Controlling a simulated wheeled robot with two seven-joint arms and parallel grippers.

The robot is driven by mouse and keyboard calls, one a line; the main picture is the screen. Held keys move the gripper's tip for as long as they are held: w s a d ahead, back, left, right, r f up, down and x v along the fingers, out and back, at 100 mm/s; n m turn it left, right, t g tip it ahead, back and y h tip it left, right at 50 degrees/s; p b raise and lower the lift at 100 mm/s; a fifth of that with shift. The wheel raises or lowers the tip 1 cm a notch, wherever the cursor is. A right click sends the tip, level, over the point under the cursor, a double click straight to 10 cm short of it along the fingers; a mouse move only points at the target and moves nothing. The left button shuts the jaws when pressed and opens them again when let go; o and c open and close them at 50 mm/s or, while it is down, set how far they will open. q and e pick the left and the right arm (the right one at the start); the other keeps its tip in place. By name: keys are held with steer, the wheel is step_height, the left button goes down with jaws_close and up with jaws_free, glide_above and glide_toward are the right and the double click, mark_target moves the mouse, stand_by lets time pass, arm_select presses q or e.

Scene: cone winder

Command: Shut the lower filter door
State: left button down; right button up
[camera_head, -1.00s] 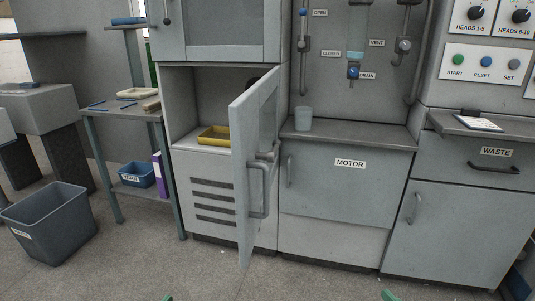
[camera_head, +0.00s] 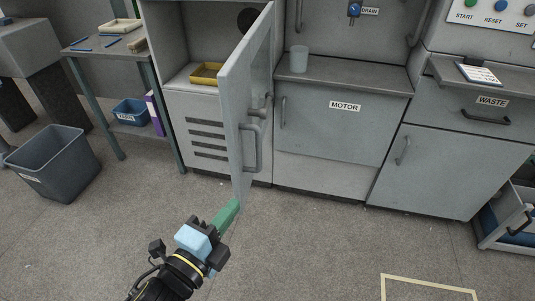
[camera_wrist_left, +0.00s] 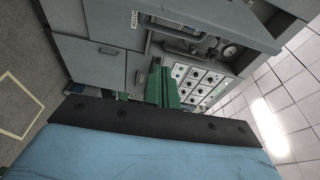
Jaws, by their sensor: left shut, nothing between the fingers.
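The lower filter door (camera_head: 240,100) is a tall grey panel that stands wide open, swung out toward me from the cabinet, with its bar handle (camera_head: 251,150) on the right-hand face. The open compartment behind it shows a yellow tray (camera_head: 206,74) and a dark round hole. My left gripper (camera_head: 228,213), with green fingers, is shut and empty. It is just below the bottom corner of the door in the head view; I cannot tell if they touch. My right gripper is not in view.
The motor cabinet (camera_head: 340,125) stands right of the door, with a cup (camera_head: 299,59) on its ledge. The waste cabinet (camera_head: 440,165) is farther right, beside an open low drawer (camera_head: 505,232). A grey bin (camera_head: 55,165) and a side table (camera_head: 105,50) are at left. The floor in front is clear.

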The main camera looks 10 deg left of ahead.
mark_target(237, 176)
arm_select(q)
steer(key=shift+m, duration=0.3)
steer(key=w+b, duration=0.1)
steer(key=w, duration=0.3)
steer(key=w+b, duration=0.1)
steer(key=w, duration=0.4)
steer(key=shift+w+a+f, duration=0.1)
steer(key=shift+a, duration=0.35)
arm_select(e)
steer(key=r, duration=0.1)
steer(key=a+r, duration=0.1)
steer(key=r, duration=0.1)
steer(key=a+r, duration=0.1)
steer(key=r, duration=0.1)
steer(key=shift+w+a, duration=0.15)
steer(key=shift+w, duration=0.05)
arm_select(q)
steer(key=shift+a, duration=0.1)
